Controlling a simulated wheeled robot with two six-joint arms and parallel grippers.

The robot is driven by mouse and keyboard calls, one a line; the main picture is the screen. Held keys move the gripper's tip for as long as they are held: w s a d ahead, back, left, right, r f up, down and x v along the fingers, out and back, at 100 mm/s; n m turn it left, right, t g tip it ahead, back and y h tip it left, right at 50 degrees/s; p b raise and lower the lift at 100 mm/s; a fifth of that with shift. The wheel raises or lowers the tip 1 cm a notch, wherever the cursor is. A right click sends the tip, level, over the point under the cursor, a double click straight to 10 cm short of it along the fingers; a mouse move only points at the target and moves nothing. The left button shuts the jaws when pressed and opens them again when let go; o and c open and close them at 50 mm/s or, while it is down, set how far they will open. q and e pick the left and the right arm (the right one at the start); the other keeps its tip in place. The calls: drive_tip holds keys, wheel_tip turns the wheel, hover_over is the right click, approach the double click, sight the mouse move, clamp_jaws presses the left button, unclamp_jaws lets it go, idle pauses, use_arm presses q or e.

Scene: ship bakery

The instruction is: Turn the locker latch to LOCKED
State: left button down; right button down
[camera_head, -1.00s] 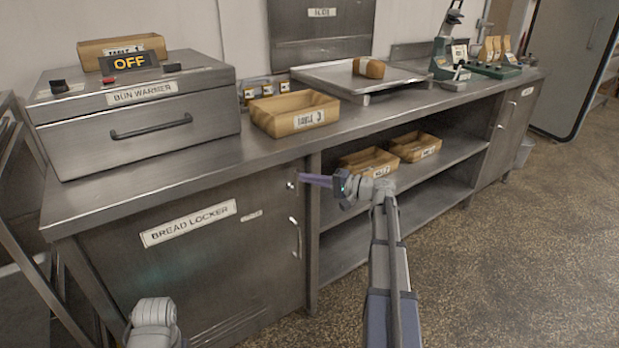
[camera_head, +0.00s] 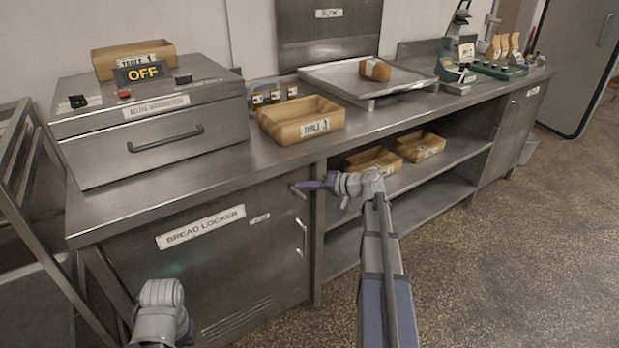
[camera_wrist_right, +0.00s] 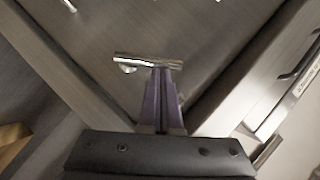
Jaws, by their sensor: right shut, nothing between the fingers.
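The bread locker (camera_head: 190,265) is a grey metal door under the counter, with a "BREAD LOCKER" label (camera_head: 201,228). The small latch (camera_head: 296,190) sits near the door's upper right corner. In the right wrist view the latch (camera_wrist_right: 133,61) is a shiny metal bar. My right gripper (camera_head: 306,185) is shut and empty, its purple fingers at the latch. In the right wrist view the fingertips (camera_wrist_right: 163,71) meet one end of the bar; I cannot tell whether they touch. My left arm shows at the lower left, but its gripper is out of view.
A door handle (camera_head: 301,238) is below the latch. A small label (camera_head: 259,218), too small to read, is on the door. Open shelves (camera_head: 440,190) are to the right.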

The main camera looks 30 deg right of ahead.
sight(295, 195)
drive_tip(key=shift+s+a+n+h+p, duration=0.15)
drive_tip(key=shift+a+n+h+p, duration=0.6)
drive_tip(key=shift+a+n+h, duration=0.15)
drive_tip(key=shift+a+f+n+g+h, duration=0.3)
drive_tip(key=shift+a+n+h, duration=0.1)
drive_tip(key=shift+n+h, duration=0.15)
drive_tip(key=a+f+n+h, duration=0.1)
drive_tip(key=f+n+h, duration=0.1)
drive_tip(key=h, duration=0.1)
drive_tip(key=shift+a, duration=0.45)
